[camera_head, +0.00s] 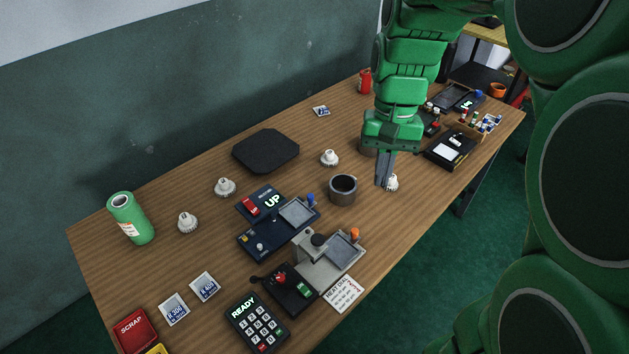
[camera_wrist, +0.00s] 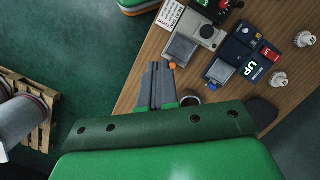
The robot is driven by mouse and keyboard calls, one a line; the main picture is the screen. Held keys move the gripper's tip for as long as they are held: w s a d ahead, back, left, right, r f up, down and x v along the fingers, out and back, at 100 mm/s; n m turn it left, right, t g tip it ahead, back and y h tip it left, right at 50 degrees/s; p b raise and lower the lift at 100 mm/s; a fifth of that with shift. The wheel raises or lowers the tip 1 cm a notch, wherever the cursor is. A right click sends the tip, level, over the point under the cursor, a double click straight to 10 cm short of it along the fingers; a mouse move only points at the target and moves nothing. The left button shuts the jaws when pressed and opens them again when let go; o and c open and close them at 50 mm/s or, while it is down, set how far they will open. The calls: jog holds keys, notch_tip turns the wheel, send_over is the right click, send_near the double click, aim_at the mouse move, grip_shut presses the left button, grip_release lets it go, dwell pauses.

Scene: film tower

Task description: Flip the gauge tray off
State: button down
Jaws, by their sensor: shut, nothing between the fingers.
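A dark blue station (camera_head: 265,245) stands at the table's front middle with a grey square plate (camera_head: 298,212) and a blue knob. Behind the plate, its panel (camera_head: 262,203) has a red switch (camera_head: 251,206) and a lit "UP" display. The small label is too small to read, so I cannot tell if this is the gauge tray. The station also shows at the upper right in the wrist view (camera_wrist: 221,72). My gripper (camera_head: 383,187) is shut and empty, right of the station, above the table by a white fitting (camera_head: 392,183).
A dark cup (camera_head: 342,190) stands between station and gripper. A grey machine (camera_head: 328,262) with an orange knob sits nearer the front, beside a keypad reading READY (camera_head: 256,322). White fittings (camera_head: 329,158) and a black pad (camera_head: 266,150) lie behind. A similar far station (camera_head: 457,98) stands back right.

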jog(key=w+a+f+m, duration=0.1)
jog(key=w+a+f, duration=0.15)
jog(key=w, duration=0.65)
jog(key=w+a+f, duration=0.2)
jog(key=w+f, duration=0.2)
jog(key=w, duration=0.5)
jog(key=w+a+f, duration=0.3)
jog(key=w+f, duration=0.3)
jog(key=w+a+f+m+g, duration=0.1)
jog(key=w+a+f, duration=0.2)
jog(key=w+f, duration=0.3)
jog(key=shift+w+f+y, duration=0.3)
jog(key=shift+w+f, duration=0.05)
jog(key=shift+w, duration=0.25)
jog(key=shift+g, duration=0.3)
jog(key=x, duration=0.9)
jog(key=shift+s+f, duration=0.2)
jog(key=shift+f, duration=0.1)
jog(key=shift+s+a+f, duration=0.15)
jog(key=shift+s+f, duration=0.05)
jog(key=shift+s, duration=0.1)
jog(key=shift+s+a, duration=0.25)
jog(key=shift+s, duration=0.55)
jog(key=shift+s+a, duration=0.3)
jog(key=shift+s, duration=0.5)
